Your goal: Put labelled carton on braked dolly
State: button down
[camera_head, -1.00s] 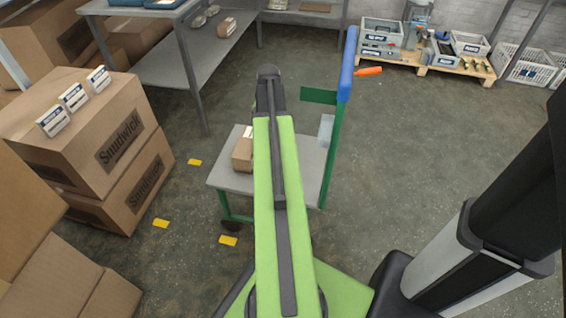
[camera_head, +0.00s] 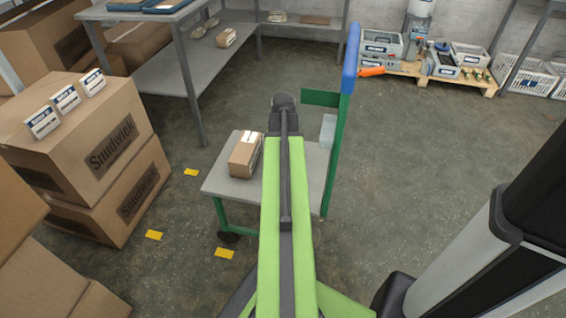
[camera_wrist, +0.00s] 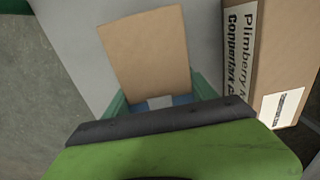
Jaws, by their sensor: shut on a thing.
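A brown carton with a white label (camera_head: 246,155) sits on the deck's left side. In the wrist view, a carton with printed lettering and a white label (camera_wrist: 285,55) stands at the right. My gripper (camera_wrist: 160,98) is shut on a plain-faced brown carton (camera_wrist: 147,50) over a grey surface. Whether that held carton bears a label, and whether it touches the surface, I cannot tell. My arm hides the gripper in the head view.
Stacked large cartons (camera_head: 100,150) with small labelled boxes on top stand at the left. A grey shelf table (camera_head: 175,75) stands behind. A pallet with bins (camera_head: 440,72) and white crates (camera_head: 533,78) are at the back right. Floor right of the dolly is clear.

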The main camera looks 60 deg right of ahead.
jog(key=shift+f, duration=0.15)
jog(key=shift+c, duration=1.4)
grip_release()
notch_tip(320, 180, up, 13)
jog(key=p, duration=1.2)
jog(key=shift+f, duration=0.3)
